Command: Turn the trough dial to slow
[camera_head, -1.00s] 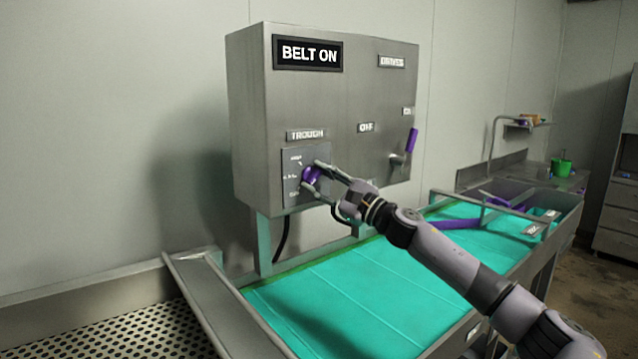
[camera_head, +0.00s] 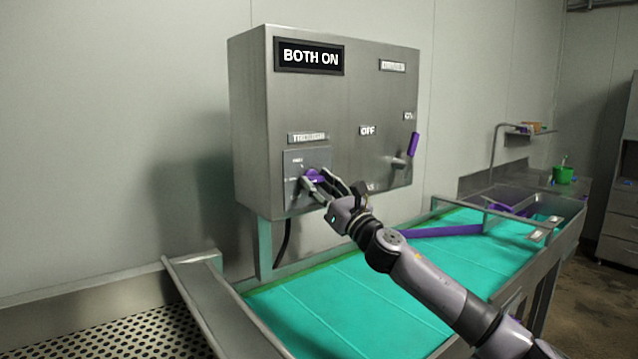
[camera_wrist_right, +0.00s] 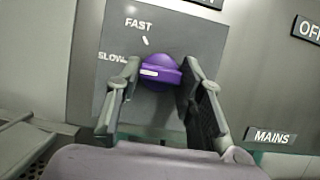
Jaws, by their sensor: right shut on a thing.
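The trough dial (camera_head: 317,176) is a purple knob on a grey plate low on the control box, under the TROUGH label (camera_head: 308,137). My right gripper (camera_head: 314,187) is shut on it. In the right wrist view the dial (camera_wrist_right: 163,70) sits between the two fingers. Its white pointer mark lies level and points left, near the SLOW label (camera_wrist_right: 110,57). The FAST label (camera_wrist_right: 138,23) is above. Any label below is hidden by the gripper. The display (camera_head: 310,57) reads BOTH ON. My left gripper is not in view.
A purple-handled lever (camera_head: 413,145) sticks out at the right of the box, near the ON label (camera_head: 408,116). The MAINS label (camera_wrist_right: 272,137) is right of my gripper in the wrist view. A green belt (camera_head: 350,292) runs below the box.

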